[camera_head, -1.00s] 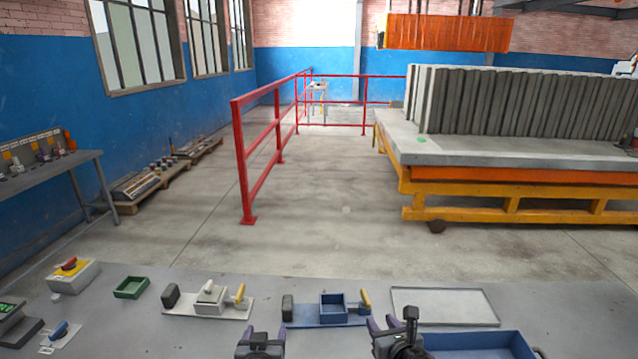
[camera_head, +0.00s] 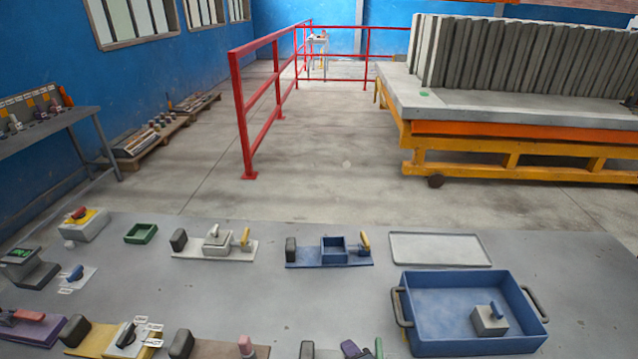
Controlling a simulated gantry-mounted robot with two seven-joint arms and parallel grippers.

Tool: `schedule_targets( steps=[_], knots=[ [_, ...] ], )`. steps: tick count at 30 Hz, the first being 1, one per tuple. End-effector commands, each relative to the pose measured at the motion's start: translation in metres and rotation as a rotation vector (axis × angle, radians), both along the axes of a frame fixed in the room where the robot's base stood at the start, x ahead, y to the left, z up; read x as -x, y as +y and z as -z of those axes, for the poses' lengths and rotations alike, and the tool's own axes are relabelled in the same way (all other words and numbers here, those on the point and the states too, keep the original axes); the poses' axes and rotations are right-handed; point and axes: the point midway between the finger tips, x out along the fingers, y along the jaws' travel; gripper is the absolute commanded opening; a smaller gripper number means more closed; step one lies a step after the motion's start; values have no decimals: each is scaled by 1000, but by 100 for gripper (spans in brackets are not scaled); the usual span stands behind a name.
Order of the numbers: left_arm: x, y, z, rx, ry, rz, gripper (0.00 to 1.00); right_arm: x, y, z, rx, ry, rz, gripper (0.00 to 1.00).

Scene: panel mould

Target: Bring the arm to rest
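Neither of my grippers can be made out in the head view, and no arm crosses the grey table (camera_head: 330,303). Whether my grippers are open or shut is hidden.
A blue tray (camera_head: 418,318) with a grey knobbed block (camera_head: 489,319) stands at the right. A flat grey tray (camera_head: 440,249), a blue-based fixture (camera_head: 300,256), a pale-based fixture (camera_head: 190,247) and a green box (camera_head: 141,234) line the back. More fixtures fill the front left.

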Motion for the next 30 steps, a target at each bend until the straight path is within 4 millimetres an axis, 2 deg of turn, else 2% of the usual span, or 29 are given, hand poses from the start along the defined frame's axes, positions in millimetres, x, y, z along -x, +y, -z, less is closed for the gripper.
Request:
schedule_targets(
  steps=[1, 5, 12, 24, 25, 27, 30],
  knots=[
    [16, 4, 9, 12, 40, 2, 70, 18, -3, 12, -97, 67, 83, 40],
    [49, 30, 23, 5, 124, 5, 70, 57, -23, 32, -331, 227, 343, 40],
    [114, 105, 60, -60, 285, -15, 70, 136, -77, 69, -658, 477, 872, 40],
    [213, 204, 96, -197, 497, -35, 70, 240, -146, 102, -869, 633, 1516, 40],
    [217, 207, 91, -204, 505, -33, 70, 244, -148, 96, -877, 636, 1543, 40],
    [213, 204, 67, -202, 495, -29, 70, 240, -147, 72, -875, 632, 1525, 40],
    [212, 204, 47, -202, 495, -29, 70, 240, -146, 53, -874, 632, 1523, 40]
  ],
)
